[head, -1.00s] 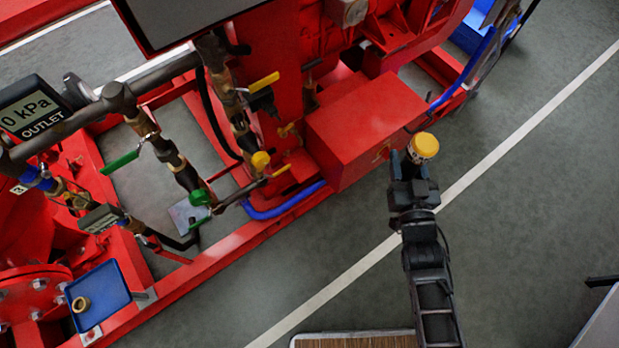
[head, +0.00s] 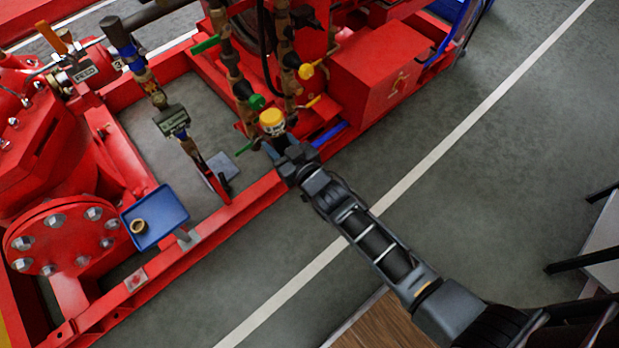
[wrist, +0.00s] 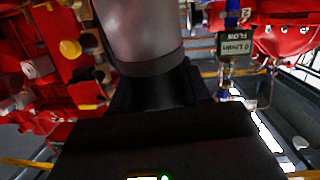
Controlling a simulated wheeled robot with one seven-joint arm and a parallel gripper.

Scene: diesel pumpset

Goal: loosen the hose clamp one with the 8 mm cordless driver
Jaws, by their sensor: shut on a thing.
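My gripper (head: 277,143) is shut on a tool with a yellow end and a pale band below it, taken to be the cordless driver (head: 272,122). In the head view it is over the near edge of the red frame, in front of the valve pipes; its height is unclear. In the wrist view, the held tool's grey round body (wrist: 143,35) rises between the dark jaws (wrist: 155,88) and hides much behind it. Its socket cannot be made out. Blue hose pieces (head: 138,65) show on the piping at left, but hose clamp one cannot be told apart.
A blue tray (head: 174,232) holding a small brass ring stands left of my arm. A red box (head: 388,75) is at right, with green and yellow valve handles beside it. A flow display (wrist: 235,44) shows upside down in the wrist view.

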